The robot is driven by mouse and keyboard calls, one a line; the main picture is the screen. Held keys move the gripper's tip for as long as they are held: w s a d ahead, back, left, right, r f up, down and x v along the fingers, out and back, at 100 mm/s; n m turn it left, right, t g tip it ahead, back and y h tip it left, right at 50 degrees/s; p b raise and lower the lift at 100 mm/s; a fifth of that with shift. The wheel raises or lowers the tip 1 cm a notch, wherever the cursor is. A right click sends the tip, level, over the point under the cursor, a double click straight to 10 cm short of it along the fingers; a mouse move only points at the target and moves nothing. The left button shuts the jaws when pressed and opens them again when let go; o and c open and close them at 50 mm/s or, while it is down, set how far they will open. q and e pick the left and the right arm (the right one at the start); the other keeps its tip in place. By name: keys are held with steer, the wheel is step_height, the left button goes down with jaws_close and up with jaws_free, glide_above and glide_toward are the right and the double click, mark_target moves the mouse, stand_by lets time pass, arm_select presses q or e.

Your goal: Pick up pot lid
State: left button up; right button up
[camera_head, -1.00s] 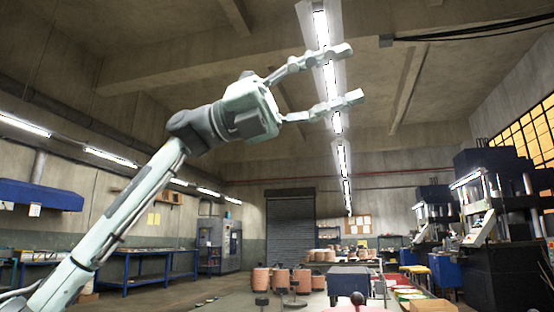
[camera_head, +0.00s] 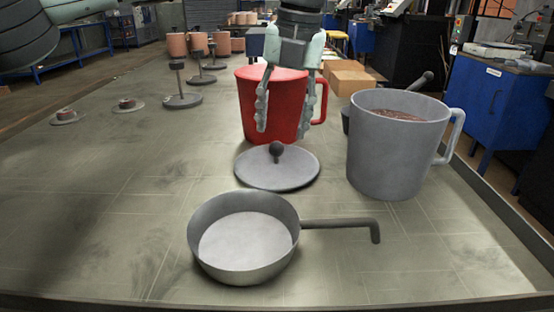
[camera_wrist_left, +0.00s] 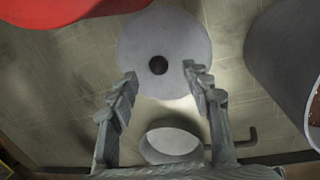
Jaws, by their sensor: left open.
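The pot lid (camera_head: 262,172) is a flat grey disc with a dark round knob (camera_head: 276,149) on top, lying on the table in the middle of the head view. In the left wrist view the lid (camera_wrist_left: 178,32) and its knob (camera_wrist_left: 158,65) lie below the fingers. My left gripper (camera_head: 282,131) points down above the lid, its fingers spread and empty. In the left wrist view the open fingertips (camera_wrist_left: 159,72) appear on either side of the knob. Contact with it cannot be made out. My right gripper is not in view.
A red pot (camera_head: 254,110) stands behind the lid, a grey mug-shaped pot (camera_head: 385,160) with brown contents to its right. A grey pan (camera_head: 230,262) lies in front, its handle pointing right. Several small discs and posts (camera_head: 183,100) stand at back left. The left tabletop is mostly clear.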

mark_target(277, 142)
arm_select(q)
steer(key=f, duration=0.2)
steer(key=a+f, duration=0.1)
steer(key=shift+f, duration=0.35)
steer(key=shift+w+f, duration=0.1)
steer(key=shift+f, duration=0.25)
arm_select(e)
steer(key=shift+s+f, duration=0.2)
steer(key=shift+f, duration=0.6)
arm_select(q)
steer(key=shift+c, duration=0.6)
jaws_close()
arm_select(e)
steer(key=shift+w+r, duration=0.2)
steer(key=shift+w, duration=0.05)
